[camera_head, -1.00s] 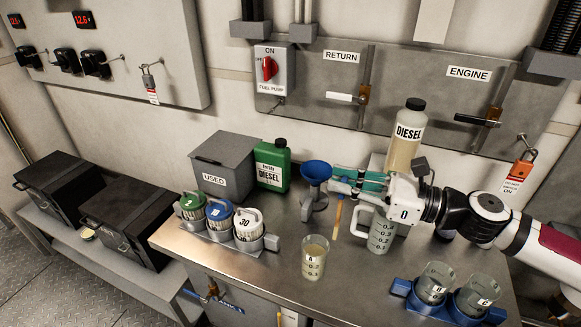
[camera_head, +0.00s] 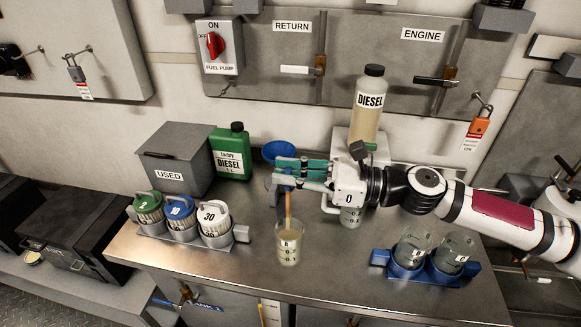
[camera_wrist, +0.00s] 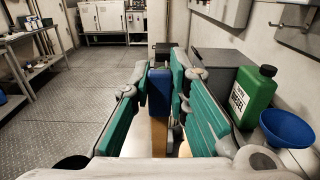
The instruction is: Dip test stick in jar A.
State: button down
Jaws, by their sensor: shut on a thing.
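Jar A (camera_head: 289,252) is a clear beaker of pale yellow liquid on the bench, its small letter hard to read. My gripper (camera_head: 280,175) is shut on the test stick (camera_head: 288,207), above this jar. The stick is tan and points down. Its lower end appears to be at or just inside the jar's mouth; I cannot tell whether it touches the liquid. In the wrist view, the stick's blue end (camera_wrist: 159,92) sits between the green finger pads.
A blue funnel (camera_head: 279,152) stands close behind my gripper. A rack of lidded containers (camera_head: 183,236) is at left, with the USED bin (camera_head: 170,172) and green diesel can (camera_head: 232,153) behind. A blue holder (camera_head: 378,258) with two beakers is at right.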

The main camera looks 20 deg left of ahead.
aim_at(290, 210)
jog(key=shift+f+b, duration=1.3)
jog(key=shift+f, duration=3.9)
jog(key=shift+r, duration=0.15)
jog(key=shift+r+p, duration=4.25)
jog(key=shift+r, duration=2.15)
